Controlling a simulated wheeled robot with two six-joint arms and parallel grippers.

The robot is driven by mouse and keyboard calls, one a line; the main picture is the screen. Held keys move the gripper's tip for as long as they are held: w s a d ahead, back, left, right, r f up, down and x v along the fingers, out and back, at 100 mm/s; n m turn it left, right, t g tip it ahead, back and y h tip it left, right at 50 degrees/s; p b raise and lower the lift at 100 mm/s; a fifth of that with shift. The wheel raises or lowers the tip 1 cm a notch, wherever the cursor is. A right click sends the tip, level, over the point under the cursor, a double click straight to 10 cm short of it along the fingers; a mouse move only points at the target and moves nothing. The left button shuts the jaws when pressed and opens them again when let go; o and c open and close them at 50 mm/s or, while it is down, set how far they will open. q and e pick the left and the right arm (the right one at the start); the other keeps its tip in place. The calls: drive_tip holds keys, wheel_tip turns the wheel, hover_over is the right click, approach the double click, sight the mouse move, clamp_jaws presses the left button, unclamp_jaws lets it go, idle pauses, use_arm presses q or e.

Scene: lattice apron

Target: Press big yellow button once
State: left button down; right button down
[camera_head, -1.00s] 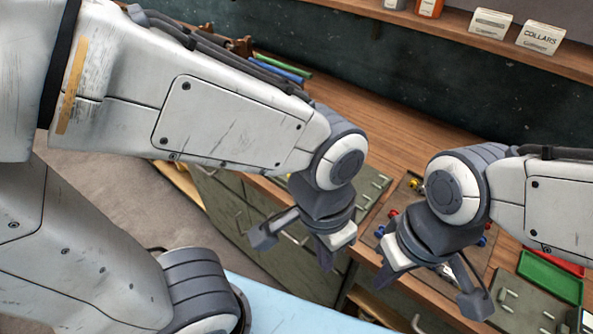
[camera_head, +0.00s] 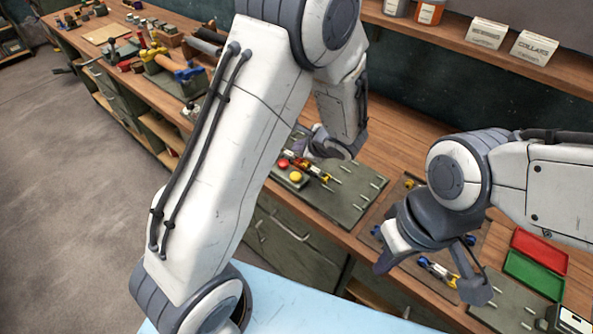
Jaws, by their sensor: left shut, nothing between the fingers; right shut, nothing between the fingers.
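A round yellow button (camera_head: 295,176) sits on a small plate on the green-grey board of the workbench, in the head view. A red button (camera_head: 283,163) is just behind it to the left. My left gripper (camera_head: 313,153) is shut and empty, a little above and right of the yellow button in the picture. I cannot tell its height, and I see no contact. My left arm partly covers the bench to the left. My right gripper (camera_head: 384,262) is shut and empty over the bench's front edge, well to the right of the yellow button.
Several coloured tools lie on the board beside the buttons. A green tray (camera_head: 533,275) and a red tray (camera_head: 540,251) are at the right. A shelf (camera_head: 470,41) with boxes runs along the wall. Clamps and tools crowd the bench at far left.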

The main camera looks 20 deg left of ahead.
use_arm(q)
drive_tip(key=shift+f, duration=0.15)
drive_tip(key=b, duration=0.6)
approach(296, 174)
drive_tip(key=w+a, duration=0.1)
drive_tip(key=w+a+f, duration=0.1)
drive_tip(key=a, duration=0.1)
drive_tip(key=w+a+f, duration=0.1)
drive_tip(key=shift+w+a, duration=0.2)
drive_tip(key=shift+f+b, duration=0.35)
drive_tip(key=shift+f, duration=0.05)
drive_tip(key=shift+f, duration=0.1)
idle(1.1)
drive_tip(key=shift+f+b, duration=0.3)
drive_tip(key=shift+b, duration=0.4)
drive_tip(key=shift+f+b, duration=0.95)
drive_tip(key=shift+b, duration=0.15)
idle(0.7)
idle(0.3)
drive_tip(key=shift+r+p, duration=0.9)
drive_tip(key=shift+r, duration=0.45)
